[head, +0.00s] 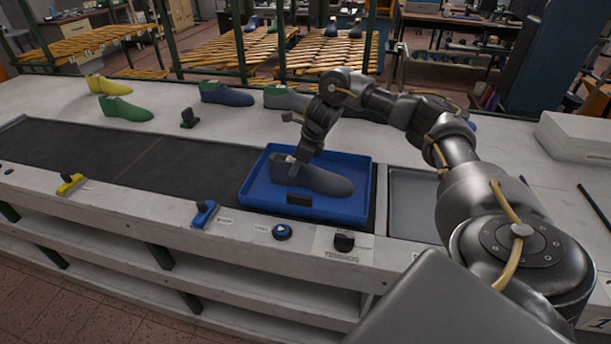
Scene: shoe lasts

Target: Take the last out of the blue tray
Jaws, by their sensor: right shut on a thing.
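A dark grey last (318,180) lies in the blue tray (262,196), its toe pointing right. The tray sits at the right end of the dark belt. My right gripper (294,166) reaches down into the tray from above and is shut on the heel end of the last. The fingertips are partly hidden against the last. Whether the last touches the tray floor is hard to tell. My left gripper is not in view.
Behind the tray stand a blue last (227,95), a green last (125,109) and a yellow last (108,86). A grey recessed tray (412,205) lies right of the blue tray. A white box (580,136) stands at the far right. The belt (120,160) to the left is clear.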

